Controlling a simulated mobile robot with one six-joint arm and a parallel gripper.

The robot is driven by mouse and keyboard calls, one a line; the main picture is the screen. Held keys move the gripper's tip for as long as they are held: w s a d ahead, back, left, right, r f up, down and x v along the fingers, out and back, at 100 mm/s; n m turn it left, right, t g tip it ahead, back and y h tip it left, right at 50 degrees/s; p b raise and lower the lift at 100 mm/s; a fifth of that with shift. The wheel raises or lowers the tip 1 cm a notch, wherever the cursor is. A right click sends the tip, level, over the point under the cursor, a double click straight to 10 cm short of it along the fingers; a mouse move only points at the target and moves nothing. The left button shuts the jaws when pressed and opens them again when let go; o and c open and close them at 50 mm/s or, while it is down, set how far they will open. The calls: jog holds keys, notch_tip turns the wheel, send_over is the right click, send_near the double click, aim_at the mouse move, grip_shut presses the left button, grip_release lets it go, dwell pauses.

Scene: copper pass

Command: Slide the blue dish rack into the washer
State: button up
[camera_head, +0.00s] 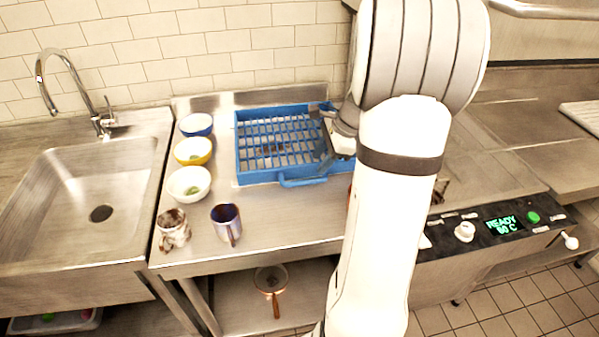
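The blue dish rack (261,177) sits on the steel counter left of my arm, with a grid floor and a loop handle at its front edge. A brown patch shows on its grid; I cannot tell what it is. My gripper (319,140) is at the rack's right end, its dark fingers spread apart with nothing seen between them. I cannot tell whether it touches the rack. The washer's control panel (481,231) is at the right and reads "READY 60 C" beside a green button. My arm hides much of the area between rack and washer.
A blue bowl (196,124), yellow bowl (193,151) and white bowl (189,183) line the counter left of the rack. A marbled mug (173,229) and blue-purple mug (226,222) stand in front. The sink (85,190) is far left. A copper pan (271,281) is on the lower shelf.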

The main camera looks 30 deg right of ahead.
aim_at(309, 180)
jog(key=x, duration=0.7)
jog(key=shift+a+f, duration=0.1)
jog(key=shift+a, duration=0.05)
jog(key=shift+c, duration=0.2)
grip_shut()
